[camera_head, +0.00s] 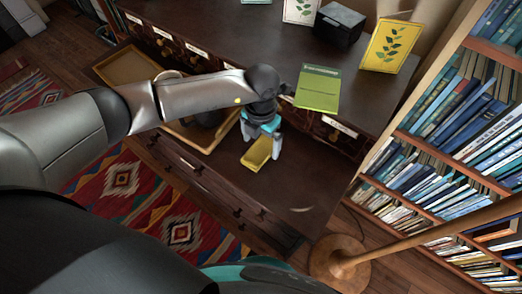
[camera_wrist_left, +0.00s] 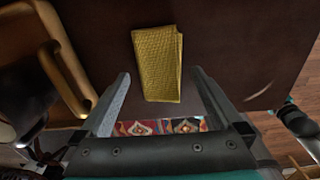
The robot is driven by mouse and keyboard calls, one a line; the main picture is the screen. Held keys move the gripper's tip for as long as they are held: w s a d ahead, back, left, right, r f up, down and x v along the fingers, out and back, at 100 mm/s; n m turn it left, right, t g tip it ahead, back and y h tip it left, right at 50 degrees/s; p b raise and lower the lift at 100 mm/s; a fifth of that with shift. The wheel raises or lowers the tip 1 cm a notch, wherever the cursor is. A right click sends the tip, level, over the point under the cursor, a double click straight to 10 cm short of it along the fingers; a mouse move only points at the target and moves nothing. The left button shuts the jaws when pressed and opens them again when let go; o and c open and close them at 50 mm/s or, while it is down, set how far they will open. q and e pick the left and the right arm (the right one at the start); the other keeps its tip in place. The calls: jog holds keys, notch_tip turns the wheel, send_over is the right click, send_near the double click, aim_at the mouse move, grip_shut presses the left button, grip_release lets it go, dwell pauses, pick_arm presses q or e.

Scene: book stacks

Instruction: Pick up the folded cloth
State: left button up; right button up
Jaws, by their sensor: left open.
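The folded cloth (camera_head: 257,152) is yellow and lies flat on the dark wooden surface (camera_head: 300,182) of the lower cabinet top. My left gripper (camera_head: 262,142) is above the cloth, its two fingers apart. In the left wrist view the cloth (camera_wrist_left: 157,62) shows whole, with a woven texture and a fold along its right side. The open fingers (camera_wrist_left: 160,95) appear either side of its near end, with nothing between them gripped. I cannot tell how far above the cloth the fingertips are.
A wooden tray (camera_head: 206,148) with dark items stands just left of the cloth. A green booklet (camera_head: 318,90) lies on the higher shelf behind. A round wooden stand base (camera_head: 338,262) and bookshelves (camera_head: 450,110) are at the right. The surface right of the cloth is mostly clear.

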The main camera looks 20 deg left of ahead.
aim_at(261, 148)
pick_arm(q)
notch_tip(261, 148, down, 3)
jog(key=shift+r, duration=0.2)
jog(key=c, duration=1.3)
notch_tip(261, 148, up, 20)
jog(key=p, duration=0.3)
jog(key=shift+c, duration=0.2)
